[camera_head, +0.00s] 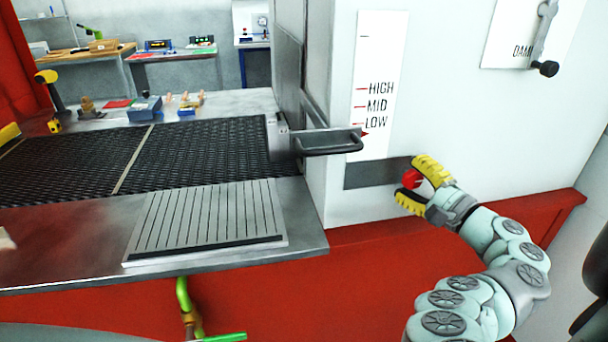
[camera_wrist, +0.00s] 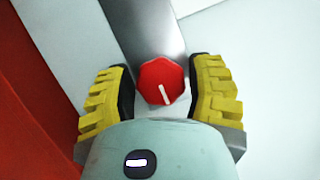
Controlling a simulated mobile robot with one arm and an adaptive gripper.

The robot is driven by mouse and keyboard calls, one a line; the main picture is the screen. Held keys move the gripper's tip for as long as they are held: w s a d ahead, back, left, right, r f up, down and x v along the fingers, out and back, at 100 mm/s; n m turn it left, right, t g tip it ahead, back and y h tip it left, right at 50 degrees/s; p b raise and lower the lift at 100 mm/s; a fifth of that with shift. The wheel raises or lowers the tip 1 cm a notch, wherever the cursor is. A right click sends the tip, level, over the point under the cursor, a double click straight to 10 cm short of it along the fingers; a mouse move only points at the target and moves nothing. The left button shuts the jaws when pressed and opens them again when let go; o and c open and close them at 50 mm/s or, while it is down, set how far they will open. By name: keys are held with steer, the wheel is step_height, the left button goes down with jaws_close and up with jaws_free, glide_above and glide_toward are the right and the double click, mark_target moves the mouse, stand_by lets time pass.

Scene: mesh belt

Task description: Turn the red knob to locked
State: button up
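The red knob (camera_wrist: 161,80) sits on a grey metal strip (camera_wrist: 140,25) and has a white pointer line that runs downward in the wrist view. In the head view the knob (camera_head: 411,179) is partly hidden behind my gripper, at the right end of the dark strip on the white panel. My gripper (camera_head: 416,182) has yellow padded fingers, one on each side of the knob. In the wrist view my gripper (camera_wrist: 162,88) is open, with a gap between each finger and the knob. No locked label can be read.
A grey handle (camera_head: 328,141) juts from the panel's left edge beside a HIGH, MID, LOW scale (camera_head: 378,85). A damper lever (camera_head: 544,35) is at upper right. The mesh belt (camera_head: 195,157) and a slatted plate (camera_head: 210,220) lie left. A red ledge (camera_head: 510,222) runs below.

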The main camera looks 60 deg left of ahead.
mark_target(417, 183)
steer(key=o, duration=0.4)
steer(key=shift+c, duration=0.2)
steer(key=d, duration=0.6)
steer(key=shift+f, duration=0.3)
steer(key=d, duration=0.6)
steer(key=shift+f, duration=0.2)
